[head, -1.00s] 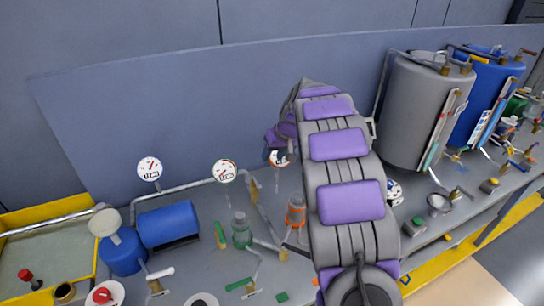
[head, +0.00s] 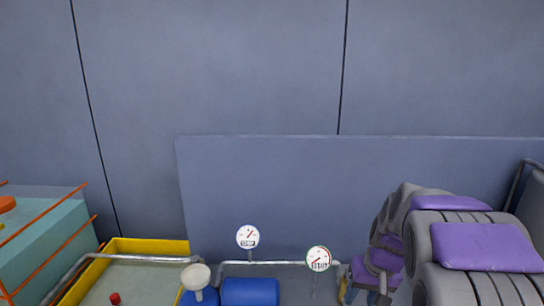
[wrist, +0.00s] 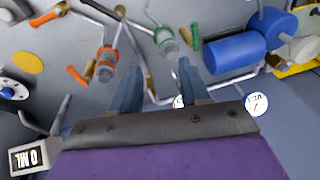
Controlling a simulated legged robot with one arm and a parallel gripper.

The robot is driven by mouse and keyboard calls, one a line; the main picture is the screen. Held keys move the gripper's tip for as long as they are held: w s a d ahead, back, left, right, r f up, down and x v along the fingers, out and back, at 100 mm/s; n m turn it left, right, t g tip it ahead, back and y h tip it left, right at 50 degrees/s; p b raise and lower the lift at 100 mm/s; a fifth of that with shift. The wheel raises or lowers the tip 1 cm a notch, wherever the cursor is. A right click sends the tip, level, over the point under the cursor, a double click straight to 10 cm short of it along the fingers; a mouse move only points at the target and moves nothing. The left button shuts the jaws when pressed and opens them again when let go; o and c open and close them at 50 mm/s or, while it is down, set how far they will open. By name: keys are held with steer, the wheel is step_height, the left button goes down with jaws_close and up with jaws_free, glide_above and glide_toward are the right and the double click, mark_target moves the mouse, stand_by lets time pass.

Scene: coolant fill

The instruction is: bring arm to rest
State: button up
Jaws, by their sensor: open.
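My gripper (wrist: 157,90) shows in the wrist view as two blue-grey fingers, spread apart with nothing between them. Beyond the fingers are a green-topped fitting (wrist: 166,40) and an orange-topped fitting (wrist: 105,62) on the grey bench.
Two dial gauges, one left (head: 248,237) and one right (head: 318,259), rise from a pipe. A yellow-rimmed tray (head: 150,246) is at left. A grey back panel (head: 300,190) stands behind.

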steer(key=s+a+f+g, duration=0.1)
steer(key=s+a, duration=0.1)
steer(key=s, duration=0.8)
steer(key=s+a+g+h, duration=0.1)
steer(key=s+a, duration=0.1)
steer(key=s, duration=0.8)
steer(key=s+a+f+n+g, duration=0.1)
steer(key=s+a, duration=0.1)
steer(key=s, duration=0.9)
steer(key=shift+a+f+g+h, duration=0.25)
steer(key=shift+f+g+h, duration=0.05)
steer(key=shift+f, duration=0.05)
steer(key=shift+w, duration=0.1)
